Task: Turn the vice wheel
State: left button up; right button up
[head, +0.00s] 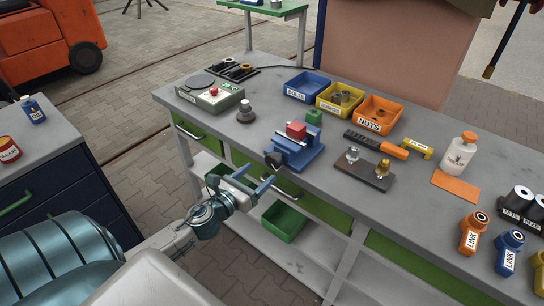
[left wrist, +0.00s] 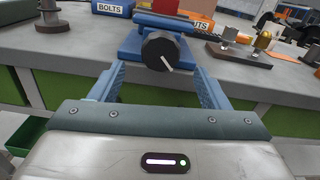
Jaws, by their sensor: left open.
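The blue vice (head: 298,146) stands near the front edge of the grey workbench, with a red block (head: 296,130) at its jaws. Its wheel is a black round knob (left wrist: 161,51) with a white mark, facing me in the left wrist view. The knob also shows in the head view (head: 273,160), at the vice's front end. My left gripper (left wrist: 160,82) is open, with its two blue fingers apart and the knob seen between and beyond their tips. I cannot tell whether either finger touches the knob. My right gripper is not in view.
The workbench (head: 225,139) also holds a green-grey box (head: 212,95), a blue bolts bin (head: 307,85), a yellow bin (head: 340,99) and an orange nuts bin (head: 379,113). A dark fixture plate (head: 363,173) lies right of the vice. Green drawers with handles sit under the bench edge.

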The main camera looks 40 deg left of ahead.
aim_at(271, 163)
pick_arm(q)
jog(key=w+p, duration=0.1)
jog(key=w, duration=0.1)
jog(key=w+p, duration=0.4)
jog(key=shift+w+d+r, duration=0.1)
jog(key=shift+d+r, duration=0.1)
jog(key=shift+d, duration=0.05)
jog(key=shift+w+d+f, duration=0.1)
jog(key=shift+w+f, duration=0.1)
jog(key=shift+w, duration=0.25)
jog(key=c, duration=1)
jog(key=shift+n, duration=0.3)
